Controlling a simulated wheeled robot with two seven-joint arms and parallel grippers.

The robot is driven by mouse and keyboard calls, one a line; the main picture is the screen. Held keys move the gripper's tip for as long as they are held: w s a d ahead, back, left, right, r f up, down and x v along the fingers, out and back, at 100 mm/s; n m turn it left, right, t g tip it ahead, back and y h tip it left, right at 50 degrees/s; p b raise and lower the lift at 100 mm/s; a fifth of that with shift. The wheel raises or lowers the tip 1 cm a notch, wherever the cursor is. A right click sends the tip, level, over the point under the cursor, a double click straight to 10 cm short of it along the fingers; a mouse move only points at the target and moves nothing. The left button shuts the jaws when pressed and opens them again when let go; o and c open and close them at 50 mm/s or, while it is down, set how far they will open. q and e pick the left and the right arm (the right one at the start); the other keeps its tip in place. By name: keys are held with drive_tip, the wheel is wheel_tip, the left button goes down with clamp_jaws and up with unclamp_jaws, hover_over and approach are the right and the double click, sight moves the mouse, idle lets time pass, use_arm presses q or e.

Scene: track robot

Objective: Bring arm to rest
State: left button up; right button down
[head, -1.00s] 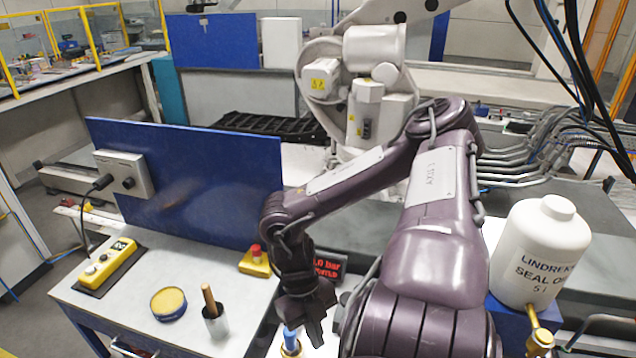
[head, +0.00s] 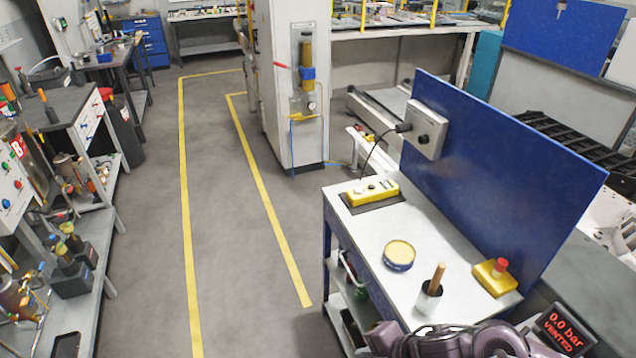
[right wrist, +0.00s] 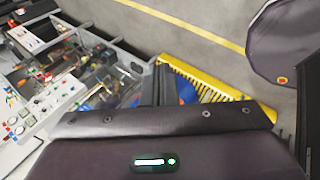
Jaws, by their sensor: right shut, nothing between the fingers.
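My dark purple right arm (head: 455,343) shows only at the bottom edge of the head view, in front of the workbench's near edge. Most of it is cut off by the frame. In the right wrist view, the dark body of my right gripper (right wrist: 163,85) fills the lower part. Its narrow fingers point away from the camera and are together, with nothing held. Beyond them, well below, are cluttered shelves and a yellow ribbed part. My left gripper is not in view.
A blue panel (head: 500,170) stands behind. Floor is clear left of the bench.

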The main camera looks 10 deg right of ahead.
wheel_tip(320, 180, up, 4)
drive_tip(key=w+m+t+h, duration=0.2)
drive_tip(key=m+h, duration=0.1)
drive_tip(key=m, duration=0.7)
drive_tip(key=s+d+m+g+h, duration=0.1)
drive_tip(key=s+d+m+g, duration=0.4)
drive_tip(key=m, duration=0.6)
wheel_tip(320, 180, down, 33)
drive_tip(key=s+a+b, duration=0.2)
drive_tip(key=s+b, duration=0.1)
drive_tip(key=b, duration=0.2)
drive_tip(key=s+d+f+b, duration=0.1)
drive_tip(key=s+f+b, duration=0.1)
drive_tip(key=s+f, duration=0.8)
drive_tip(key=s+d+f+g+b, duration=0.1)
drive_tip(key=s+d+f+b, duration=0.1)
drive_tip(key=s+f, duration=0.8)
wheel_tip(320, 180, down, 4)
drive_tip(key=shift+d+f+n+g+h, duration=0.2)
drive_tip(key=shift+d+n+g+h, duration=0.05)
drive_tip(key=shift+n+g+h, duration=0.05)
